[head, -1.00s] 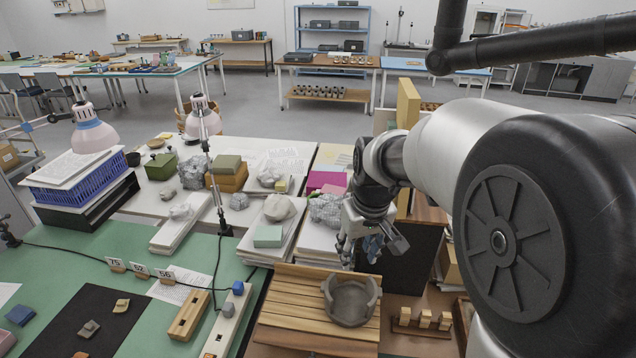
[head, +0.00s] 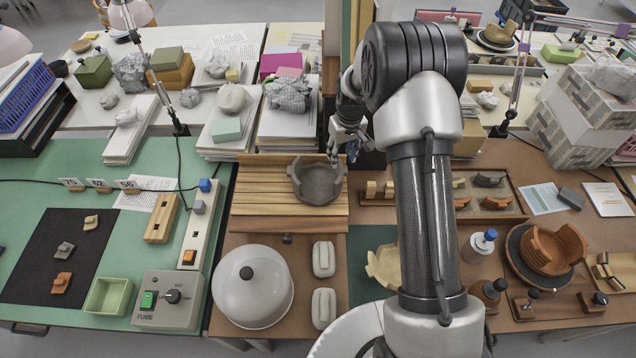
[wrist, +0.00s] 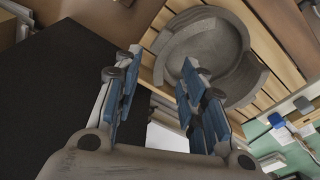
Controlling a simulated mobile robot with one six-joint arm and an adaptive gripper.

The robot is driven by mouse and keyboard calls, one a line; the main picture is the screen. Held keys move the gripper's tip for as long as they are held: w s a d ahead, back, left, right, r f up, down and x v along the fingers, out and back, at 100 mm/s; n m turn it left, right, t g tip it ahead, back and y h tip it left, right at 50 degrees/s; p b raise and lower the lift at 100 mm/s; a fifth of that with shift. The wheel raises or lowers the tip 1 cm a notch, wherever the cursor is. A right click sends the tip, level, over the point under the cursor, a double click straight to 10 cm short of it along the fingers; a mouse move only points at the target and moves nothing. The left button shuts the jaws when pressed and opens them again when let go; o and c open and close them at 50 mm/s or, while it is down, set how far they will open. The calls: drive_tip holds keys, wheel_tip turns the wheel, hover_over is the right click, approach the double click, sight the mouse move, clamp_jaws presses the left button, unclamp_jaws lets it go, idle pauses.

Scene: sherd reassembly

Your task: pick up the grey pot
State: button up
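The grey pot (head: 318,184) is a broken, open bowl with an uneven rim. It sits upright on the slatted wooden board (head: 262,196), toward its right side. In the wrist view the pot (wrist: 222,48) shows beyond the fingertips, with a curved wall around its hollow. My gripper (head: 338,156) is at the pot's back right rim in the head view. In the wrist view my gripper (wrist: 160,60) has its two blue-padded fingers spread apart with nothing between them. I cannot tell whether a finger touches the rim.
Paper stacks with a crumpled grey bundle (head: 288,94) stand behind the board. A white dome (head: 252,287) and two pale blocks (head: 323,258) lie in front. A small wooden rack (head: 378,193) is close on the right. A dark panel (wrist: 70,85) fills the wrist view's left.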

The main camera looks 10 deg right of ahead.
sight(337, 173)
drive_tip(key=f, duration=0.3)
drive_tip(key=f+b, duration=0.1)
drive_tip(key=f, duration=0.1)
drive_tip(key=w+f+b, duration=0.1)
drive_tip(key=f, duration=0.2)
drive_tip(key=shift+a+f, duration=0.3)
drive_tip(key=shift+f, duration=0.05)
drive_tip(key=shift+c, duration=0.3)
clamp_jaws()
drive_tip(key=shift+r, duration=0.15)
